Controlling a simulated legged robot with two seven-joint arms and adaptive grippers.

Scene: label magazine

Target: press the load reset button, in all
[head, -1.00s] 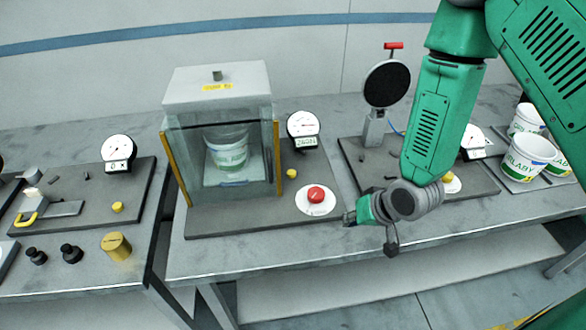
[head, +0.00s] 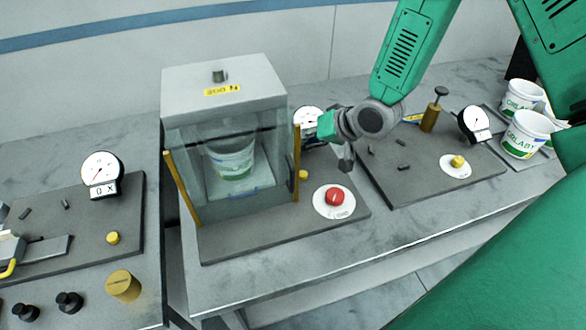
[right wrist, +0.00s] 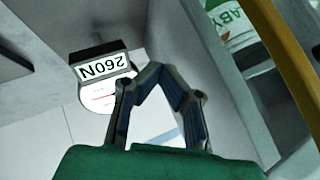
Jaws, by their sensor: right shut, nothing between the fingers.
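A dial gauge (head: 304,118) is partly hidden behind the gripper. My left gripper is not in view.
A white tub (head: 232,158) stands inside the box. A small yellow knob (head: 303,175) is near the red button. Another dark base (head: 415,180) with a yellow button (head: 457,162) lies to the right, with tubs (head: 528,133) beyond. The front table edge is clear.

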